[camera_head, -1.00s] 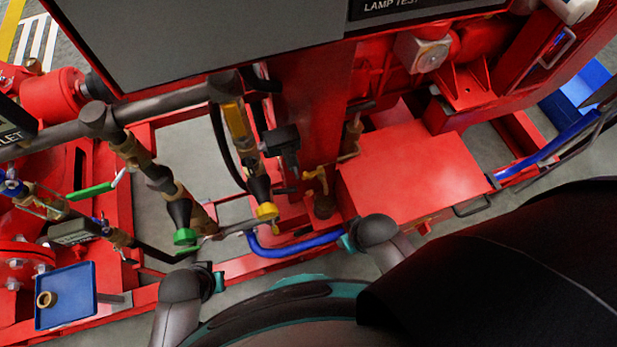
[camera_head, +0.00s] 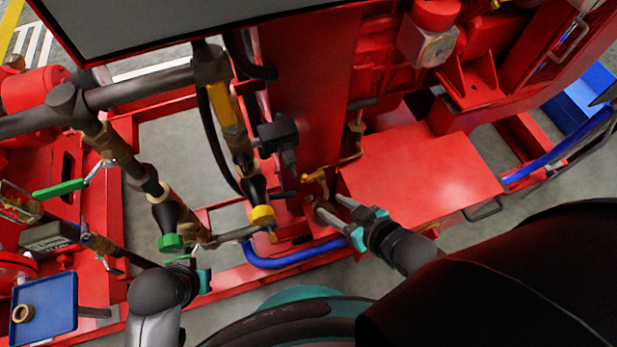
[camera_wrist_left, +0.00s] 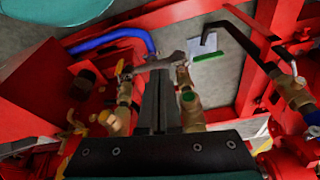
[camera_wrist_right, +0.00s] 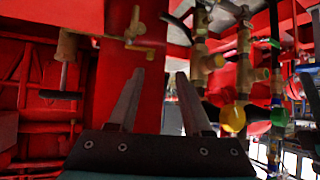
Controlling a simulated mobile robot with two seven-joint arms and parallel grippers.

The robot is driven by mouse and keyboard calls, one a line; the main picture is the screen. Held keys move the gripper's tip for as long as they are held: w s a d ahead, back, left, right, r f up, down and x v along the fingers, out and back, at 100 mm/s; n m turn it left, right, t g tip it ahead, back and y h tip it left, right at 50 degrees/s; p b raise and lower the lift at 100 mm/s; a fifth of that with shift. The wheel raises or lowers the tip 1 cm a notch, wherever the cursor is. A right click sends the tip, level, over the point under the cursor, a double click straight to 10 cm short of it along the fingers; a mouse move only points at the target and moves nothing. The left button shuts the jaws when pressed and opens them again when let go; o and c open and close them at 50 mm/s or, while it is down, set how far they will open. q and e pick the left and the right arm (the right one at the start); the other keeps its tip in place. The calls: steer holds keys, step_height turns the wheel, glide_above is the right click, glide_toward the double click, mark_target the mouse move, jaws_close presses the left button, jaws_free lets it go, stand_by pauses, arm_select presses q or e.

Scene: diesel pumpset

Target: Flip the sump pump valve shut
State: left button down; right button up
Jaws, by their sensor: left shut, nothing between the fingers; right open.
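A small brass valve (camera_head: 316,180) with a yellowish handle stands on the red frame beside the red box; no label shows that it is the sump pump valve. A brass fitting with a cross handle (camera_wrist_right: 132,40) shows ahead in the right wrist view. My right gripper (camera_head: 332,205) is open and empty, its fingertips just below and right of the brass valve; whether they touch is unclear. In the right wrist view, its fingers (camera_wrist_right: 160,78) stand apart. My left gripper (camera_wrist_left: 160,85) is shut and empty, near the green-capped pipe end (camera_head: 171,243); the head view mostly hides its fingers.
A yellow-capped pipe (camera_head: 262,216) stands left of the right gripper. A blue hose (camera_head: 295,255) runs below it. The red box (camera_head: 425,180) lies to the right. A green-handled valve (camera_head: 58,188) and a blue tray (camera_head: 45,305) are at left.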

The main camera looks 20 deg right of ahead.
steer(key=s+d+t+y, duration=0.1)
steer(key=d+t, duration=0.1)
steer(key=b, duration=0.5)
glide_toward(304, 176)
steer(key=w+f, duration=0.1)
steer(key=w+a+f, duration=0.1)
steer(key=w, duration=0.1)
steer(key=shift+f+t+y, duration=0.15)
steer(key=shift+t+y, duration=0.15)
steer(key=b+x, duration=0.1)
steer(key=x, duration=0.1)
steer(key=shift+w+a+b, duration=0.1)
steer(key=shift+w+b, duration=0.15)
steer(key=shift+b, duration=0.05)
arm_select(q)
steer(key=w+d+r+t+h+b, duration=0.1)
steer(key=w+d+r+t+h, duration=0.1)
steer(key=w+d+r+t, duration=0.3)
steer(key=shift+w+r+m+t, duration=0.25)
steer(key=shift+r+m+t, duration=0.05)
steer(key=shift+r, duration=0.05)
arm_select(e)
steer(key=shift+x, duration=1.05)
arm_select(q)
steer(key=shift+d, duration=0.1)
arm_select(e)
jaws_close()
